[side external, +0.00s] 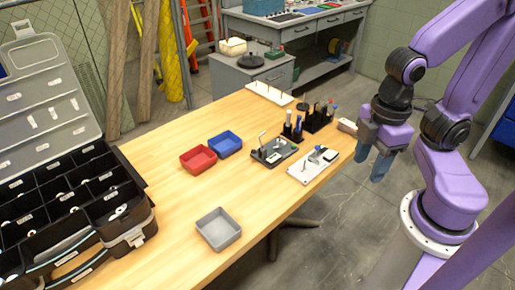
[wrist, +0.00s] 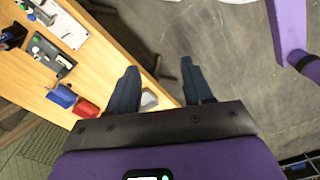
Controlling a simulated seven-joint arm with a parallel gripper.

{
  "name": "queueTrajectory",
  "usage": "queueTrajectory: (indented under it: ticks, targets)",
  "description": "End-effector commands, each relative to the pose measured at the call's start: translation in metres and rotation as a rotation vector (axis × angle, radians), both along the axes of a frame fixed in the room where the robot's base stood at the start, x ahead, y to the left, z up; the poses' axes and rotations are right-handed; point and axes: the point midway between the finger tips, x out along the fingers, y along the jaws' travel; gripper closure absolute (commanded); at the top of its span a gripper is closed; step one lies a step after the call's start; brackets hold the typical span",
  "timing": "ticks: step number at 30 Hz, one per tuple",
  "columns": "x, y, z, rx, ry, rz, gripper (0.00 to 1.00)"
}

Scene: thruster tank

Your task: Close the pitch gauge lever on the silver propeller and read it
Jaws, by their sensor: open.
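A pale board (side external: 308,170) with a small upright lever-like part and a light block lies near the table's right edge. It also shows at the top left of the wrist view (wrist: 70,30). A dark board (side external: 268,156) with similar small fittings lies to its left; it also shows in the wrist view (wrist: 40,48). I cannot make out the silver propeller, nor which fitting is the pitch gauge lever. My gripper (side external: 377,164) is open and empty, pointing down off the table's right edge, to the right of the pale board. Its fingers stand apart in the wrist view (wrist: 159,72).
Red (side external: 198,160), blue (side external: 225,144) and grey (side external: 218,229) trays stand on the table (side external: 165,225). A black holder (side external: 318,118) with upright tools stands behind the boards. An open black case (side external: 75,205) fills the left. Bare wood lies around the grey tray.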

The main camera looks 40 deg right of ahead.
Motion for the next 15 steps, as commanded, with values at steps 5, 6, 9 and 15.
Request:
queueTrajectory:
  ticks: [5, 6, 9, 15]
  targets:
    - [0.002, 0.002, 0.001, -0.002, 0.0, 0.003, 0.54]
    - [0.006, 0.004, 0.002, -0.006, -0.001, 0.008, 0.54]
    - [0.023, 0.016, 0.006, -0.026, -0.004, 0.037, 0.54]
    - [0.092, 0.053, 0.017, -0.102, -0.004, 0.152, 0.54]
